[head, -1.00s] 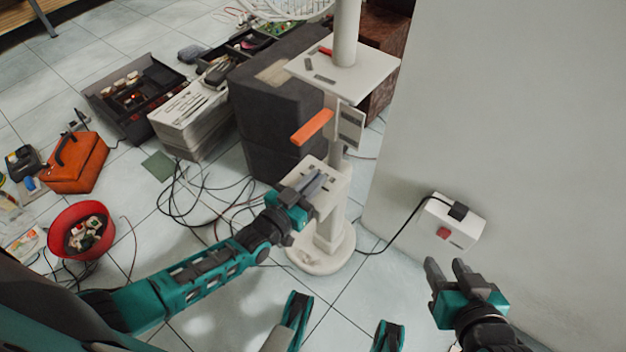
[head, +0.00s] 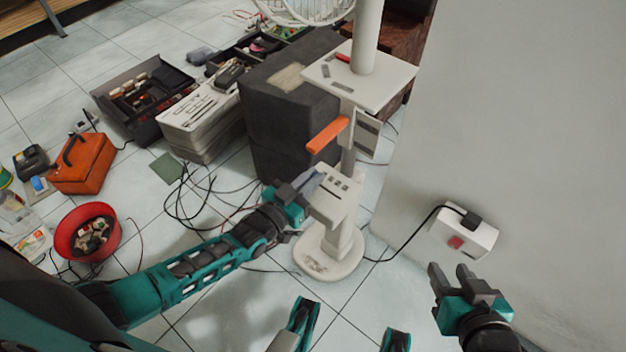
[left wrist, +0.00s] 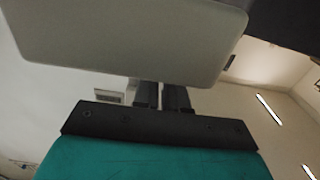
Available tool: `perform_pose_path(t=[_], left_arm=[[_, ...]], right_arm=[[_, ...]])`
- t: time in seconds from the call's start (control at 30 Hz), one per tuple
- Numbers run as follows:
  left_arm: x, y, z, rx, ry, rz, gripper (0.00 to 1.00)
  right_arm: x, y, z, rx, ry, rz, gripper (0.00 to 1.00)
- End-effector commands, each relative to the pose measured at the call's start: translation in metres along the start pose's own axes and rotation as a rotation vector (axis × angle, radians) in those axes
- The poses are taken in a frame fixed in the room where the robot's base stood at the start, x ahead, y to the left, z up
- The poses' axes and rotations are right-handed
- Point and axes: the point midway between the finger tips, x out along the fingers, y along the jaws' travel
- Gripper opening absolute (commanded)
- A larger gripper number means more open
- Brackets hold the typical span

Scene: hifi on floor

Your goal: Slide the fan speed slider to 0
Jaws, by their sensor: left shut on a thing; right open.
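The white fan stand has a pole and a round base (head: 328,255). Its upper panel (head: 385,88) carries a red slider (head: 343,58) and dark markings. An orange lever (head: 327,135) sticks out below it. The lower panel (head: 345,205) has several small dark slots. I cannot tell which control sets fan speed. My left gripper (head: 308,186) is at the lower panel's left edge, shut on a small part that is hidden. In the left wrist view the panel (left wrist: 120,40) covers the fingertips (left wrist: 162,90). My right gripper (head: 463,278) is open and empty, apart from the fan.
A white socket box (head: 482,240) with a red switch and a plugged-in black cable is on the wall (head: 520,110) at right. Dark speaker-like boxes (head: 285,130) stand behind the fan. Loose cables, a red bowl (head: 62,235) and an orange toolbox (head: 85,165) lie on the left floor.

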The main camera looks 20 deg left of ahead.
Motion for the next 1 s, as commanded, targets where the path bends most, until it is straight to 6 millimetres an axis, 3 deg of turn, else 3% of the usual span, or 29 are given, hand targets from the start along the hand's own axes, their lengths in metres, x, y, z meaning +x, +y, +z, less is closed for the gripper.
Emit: perform_pose_path(t=[0.17,0.2,0.43,0.77,1.0], left_arm=[[0.003,-0.007,-0.004,0.003,0.007,-0.011,0.00],[0.003,-0.007,-0.004,0.003,0.007,-0.011,0.15],[0.003,-0.006,-0.004,0.003,0.008,-0.010,0.37],[-0.002,-0.004,-0.004,0.001,0.007,-0.007,0.38],[-0.044,-0.004,-0.003,0.002,-0.003,-0.007,0.38]], right_arm=[[0.000,0.000,0.000,0.000,0.001,0.000,0.43],[0.000,0.000,-0.001,0.000,0.001,0.000,0.43],[0.000,0.000,-0.001,0.000,0.001,0.000,0.43],[-0.001,0.000,-0.003,0.001,0.003,0.000,0.43],[-0.007,0.000,-0.013,0.002,0.010,0.005,0.43]])
